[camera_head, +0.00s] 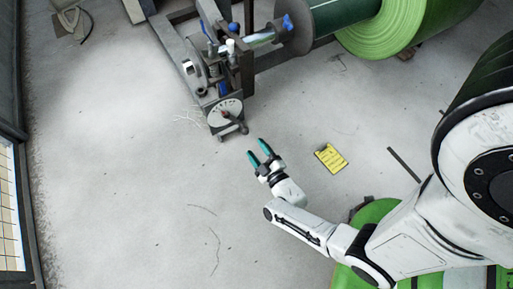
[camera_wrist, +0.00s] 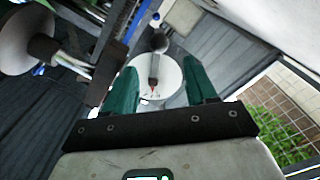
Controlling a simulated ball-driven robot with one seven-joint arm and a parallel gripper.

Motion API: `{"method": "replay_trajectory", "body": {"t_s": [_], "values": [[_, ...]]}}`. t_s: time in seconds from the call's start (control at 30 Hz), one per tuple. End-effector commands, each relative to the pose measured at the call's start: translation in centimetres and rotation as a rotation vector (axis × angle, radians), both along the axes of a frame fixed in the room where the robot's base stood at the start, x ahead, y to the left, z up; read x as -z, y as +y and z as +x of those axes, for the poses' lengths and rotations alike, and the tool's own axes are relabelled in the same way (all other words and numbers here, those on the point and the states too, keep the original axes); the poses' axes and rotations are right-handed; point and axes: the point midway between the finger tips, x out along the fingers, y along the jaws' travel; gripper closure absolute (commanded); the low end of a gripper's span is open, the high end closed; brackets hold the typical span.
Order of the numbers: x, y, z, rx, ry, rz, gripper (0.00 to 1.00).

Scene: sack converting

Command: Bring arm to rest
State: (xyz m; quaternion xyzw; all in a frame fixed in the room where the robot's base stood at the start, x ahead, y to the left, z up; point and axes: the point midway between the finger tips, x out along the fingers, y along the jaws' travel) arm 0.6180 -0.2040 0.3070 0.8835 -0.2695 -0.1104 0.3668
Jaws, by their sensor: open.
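My gripper (camera_head: 259,151) is at the end of my white arm, extended over the grey floor in the head view. Its two green fingers are apart, with nothing held between them. In the wrist view my gripper (camera_wrist: 163,85) also shows open, its fingers on either side of a pale round dial with a dark pointer (camera_wrist: 155,78). In the head view this dial (camera_head: 225,113) sits on the machine's front end, up and left of my fingertips and apart from them.
A dark machine frame (camera_head: 180,40) with a green roll (camera_head: 385,28) stands at the top. A yellow sign (camera_head: 330,158) lies on the floor right of my gripper. A barred window (camera_head: 10,205) is at the left edge. The floor at left and lower middle is clear.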

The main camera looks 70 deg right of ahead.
Motion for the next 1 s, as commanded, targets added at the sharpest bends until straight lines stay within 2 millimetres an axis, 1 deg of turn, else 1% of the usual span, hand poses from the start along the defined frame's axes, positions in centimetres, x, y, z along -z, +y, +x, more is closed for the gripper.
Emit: {"method": "replay_trajectory", "body": {"t_s": [0.4,0.47,0.53,0.67,0.7,0.8,0.9,1.0], "values": [[0.0,0.0,0.1,-0.002,0.001,0.003,0.44],[0.0,0.2,0.4,-0.013,0.004,0.016,0.44],[0.0,0.5,1.2,-0.041,0.016,0.05,0.44],[0.0,2.2,3.6,-0.137,0.069,0.173,0.44],[-0.1,2.9,4.4,-0.17,0.093,0.22,0.44],[-0.3,4.7,6.0,-0.244,0.168,0.337,0.44],[-0.7,6.5,6.9,-0.299,0.256,0.445,0.44],[-1.4,8.2,7.1,-0.334,0.353,0.545,0.44]]}}
